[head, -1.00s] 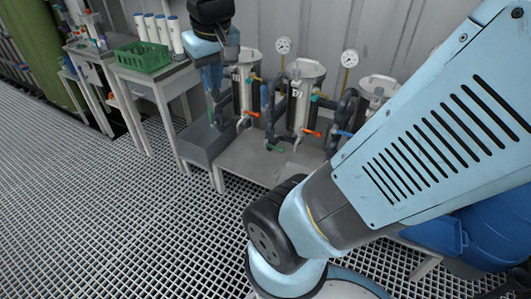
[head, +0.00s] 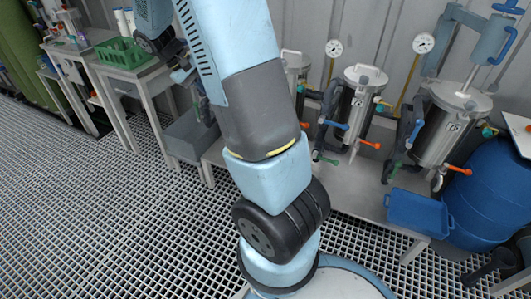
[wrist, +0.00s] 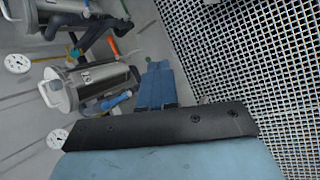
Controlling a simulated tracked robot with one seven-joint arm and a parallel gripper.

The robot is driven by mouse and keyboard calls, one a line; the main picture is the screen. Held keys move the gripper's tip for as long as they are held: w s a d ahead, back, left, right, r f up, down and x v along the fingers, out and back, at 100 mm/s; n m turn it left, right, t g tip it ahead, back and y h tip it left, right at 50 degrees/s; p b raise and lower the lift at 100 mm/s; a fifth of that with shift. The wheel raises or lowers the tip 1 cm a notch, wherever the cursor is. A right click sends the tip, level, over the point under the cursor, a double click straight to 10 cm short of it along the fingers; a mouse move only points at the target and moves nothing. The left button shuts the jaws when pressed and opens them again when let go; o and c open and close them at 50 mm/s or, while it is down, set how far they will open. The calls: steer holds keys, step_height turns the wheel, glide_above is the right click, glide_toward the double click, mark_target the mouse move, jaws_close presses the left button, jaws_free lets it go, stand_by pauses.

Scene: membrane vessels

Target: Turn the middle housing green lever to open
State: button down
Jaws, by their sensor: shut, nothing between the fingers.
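The middle housing (head: 362,95) is a steel vessel on a grey bench in the head view. Its green lever (head: 325,158) sits low at its left, with a blue lever (head: 337,125) above and an orange lever (head: 370,144) at right. My gripper (wrist: 158,66) is shut and empty in the wrist view, its blue fingers side by side. In the head view my arm mostly hides it. A steel housing (wrist: 88,82) with a blue lever (wrist: 116,100) lies left of the fingers in the wrist view; I cannot tell which housing. A small green part (wrist: 148,60) shows near the fingertips.
The right housing (head: 440,128) stands clear; the left housing (head: 294,66) is partly behind my arm. Gauges (head: 333,48) and pipes rise near the wall. A blue tray (head: 418,211) and blue barrel (head: 490,195) stand at right. Open grating floor lies at left.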

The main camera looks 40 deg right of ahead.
steer(key=w+d+f+n+g+h, duration=0.1)
steer(key=w+d+f+g+h, duration=0.2)
steer(key=f, duration=0.6)
steer(key=w+d+f+n+h, duration=0.2)
steer(key=d+f+h, duration=0.2)
steer(key=f, duration=0.6)
steer(key=w+d+f+n+g+h, duration=0.1)
steer(key=w+d+f+g+h, duration=0.2)
steer(key=f, duration=0.6)
steer(key=s+d+f+n+t+h, duration=0.25)
steer(key=f+n+t, duration=0.3)
steer(key=f, duration=0.35)
steer(key=s+d+f+n+t+h, duration=0.2)
steer(key=d+f+n+t+h, duration=0.15)
steer(key=f+t, duration=0.35)
steer(key=s+d+f+n+t+h, duration=0.2)
steer(key=f+n+t, duration=0.25)
steer(key=f, duration=0.55)
steer(key=w+d+r, duration=0.1)
steer(key=d+r, duration=0.7)
steer(key=r, duration=0.1)
steer(key=shift+w+d+r+n, duration=0.2)
steer(key=shift+d+n, duration=0.05)
steer(key=shift+n, duration=0.1)
